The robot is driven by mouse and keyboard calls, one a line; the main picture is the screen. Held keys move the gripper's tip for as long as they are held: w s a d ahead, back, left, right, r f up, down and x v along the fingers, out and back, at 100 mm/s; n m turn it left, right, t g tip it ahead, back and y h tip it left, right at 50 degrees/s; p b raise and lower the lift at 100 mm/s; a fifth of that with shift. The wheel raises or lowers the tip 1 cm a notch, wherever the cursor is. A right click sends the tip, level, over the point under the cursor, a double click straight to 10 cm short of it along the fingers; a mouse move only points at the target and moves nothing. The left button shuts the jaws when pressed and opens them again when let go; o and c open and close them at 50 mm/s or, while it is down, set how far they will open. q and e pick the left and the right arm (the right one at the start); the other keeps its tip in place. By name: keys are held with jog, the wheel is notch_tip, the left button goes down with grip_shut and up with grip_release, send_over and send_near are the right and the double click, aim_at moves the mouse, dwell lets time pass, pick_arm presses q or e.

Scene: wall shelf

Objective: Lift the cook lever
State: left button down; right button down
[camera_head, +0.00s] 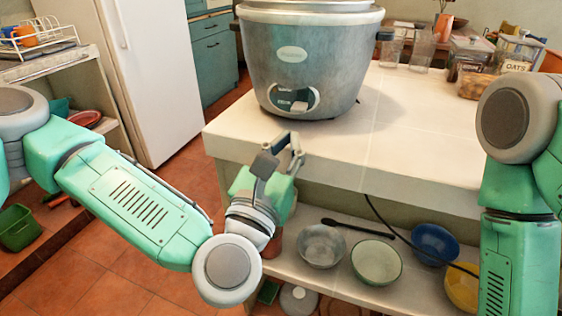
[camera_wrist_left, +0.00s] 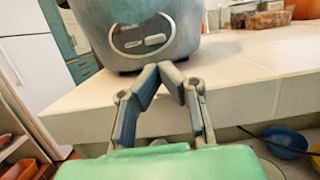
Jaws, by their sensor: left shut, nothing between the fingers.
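A large grey rice cooker (camera_head: 312,60) stands on the counter. Its cook lever (camera_head: 292,101) is a pale tab in an oval panel low on the front. The lever also shows in the left wrist view (camera_wrist_left: 154,40) inside the panel. My left gripper (camera_head: 284,140) is at the counter's front edge, below and in front of the cooker, apart from the lever. In the left wrist view its fingertips (camera_wrist_left: 165,68) meet just below the cooker's panel, with nothing between them. Only my right arm shows at the right; its gripper is out of view.
The tiled counter (camera_head: 420,130) has free room right of the cooker. Glass jars (camera_head: 422,50) and food containers stand at the back right. Several bowls (camera_head: 376,262) sit on the shelf below, with a dark cord hanging there. A white fridge (camera_head: 140,70) stands at left.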

aim_at(297, 110)
pick_arm(q)
jog(key=x, duration=0.3)
jog(key=shift+w+a, duration=0.1)
jog(key=shift+w, duration=0.1)
jog(key=shift+w+d+r, duration=0.1)
jog(key=shift+w+d, duration=0.1)
jog(key=shift+w, duration=0.05)
jog(key=shift+r+p, duration=0.65)
jog(key=shift+r, duration=0.7)
jog(key=shift+f, duration=0.1)
